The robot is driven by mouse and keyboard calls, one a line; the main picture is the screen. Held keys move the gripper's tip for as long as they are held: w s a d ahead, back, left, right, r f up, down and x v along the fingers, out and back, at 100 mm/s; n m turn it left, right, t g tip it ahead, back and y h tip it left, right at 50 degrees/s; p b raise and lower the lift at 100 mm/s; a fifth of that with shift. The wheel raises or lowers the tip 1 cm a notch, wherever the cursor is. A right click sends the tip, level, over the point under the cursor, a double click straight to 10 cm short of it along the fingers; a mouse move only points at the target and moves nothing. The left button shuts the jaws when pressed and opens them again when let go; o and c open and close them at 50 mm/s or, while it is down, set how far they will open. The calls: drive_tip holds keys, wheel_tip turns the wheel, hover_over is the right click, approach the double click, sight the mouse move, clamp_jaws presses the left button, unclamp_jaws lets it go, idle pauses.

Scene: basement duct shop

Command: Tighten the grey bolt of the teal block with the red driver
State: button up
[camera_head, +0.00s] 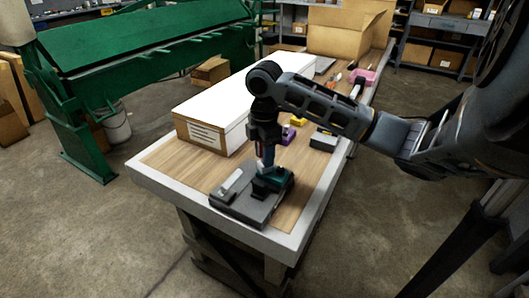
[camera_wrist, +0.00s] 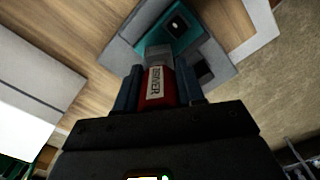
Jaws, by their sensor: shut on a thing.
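My gripper (camera_head: 265,152) is shut on the red driver, just above the teal block (camera_head: 273,182) near the table's front end. In the wrist view the red driver (camera_wrist: 160,88), with a white label reading "DRIVER", sits between the two dark fingers of my gripper (camera_wrist: 158,76). Its grey end points towards the teal block (camera_wrist: 186,31). The block stands on a grey base plate (camera_head: 236,207). A dark square with a small pale spot shows on the block; I cannot tell whether this is the grey bolt. Whether the driver's tip touches the bolt is hidden.
A long white-topped box (camera_head: 222,105) stands left of my gripper on the wooden table (camera_head: 172,158). Purple (camera_head: 289,134), yellow (camera_head: 298,121) and grey (camera_head: 323,140) items lie behind it. An open cardboard box (camera_head: 345,30) stands at the far end. A green machine (camera_head: 150,45) is at left.

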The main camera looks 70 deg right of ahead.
drive_tip(key=shift+r, duration=0.1)
drive_tip(key=shift+m+p, duration=0.85)
drive_tip(key=shift+m, duration=1.15)
drive_tip(key=shift+m+p, duration=0.8)
drive_tip(key=shift+m, duration=0.5)
drive_tip(key=m, duration=0.2)
drive_tip(key=shift+m, duration=0.9)
